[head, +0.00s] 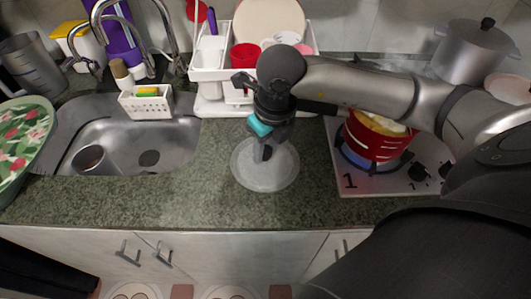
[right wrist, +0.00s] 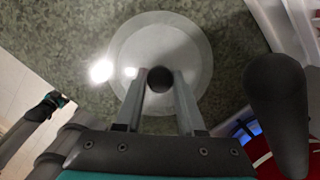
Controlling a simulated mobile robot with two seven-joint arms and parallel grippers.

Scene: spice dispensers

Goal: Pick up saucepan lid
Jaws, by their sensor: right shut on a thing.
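The saucepan lid (head: 264,172) is a round, see-through disc with a dark knob, over the green stone counter between the sink and the stove. It also shows in the right wrist view (right wrist: 185,50), with its dark round knob (right wrist: 160,79) between my fingertips. My right gripper (head: 264,152) points down over the lid's middle and is shut on the knob; it also shows in the right wrist view (right wrist: 157,82). I cannot tell whether the lid touches the counter. My left gripper is not clearly seen; only a dark arm part shows at the head view's lower left.
A red saucepan (head: 376,138) stands on the stove (head: 345,181) to the right, over a blue flame. A white dish rack (head: 210,73) stands behind the lid. The sink (head: 75,135) is at left. The counter (head: 200,190) in front and left of the lid is clear.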

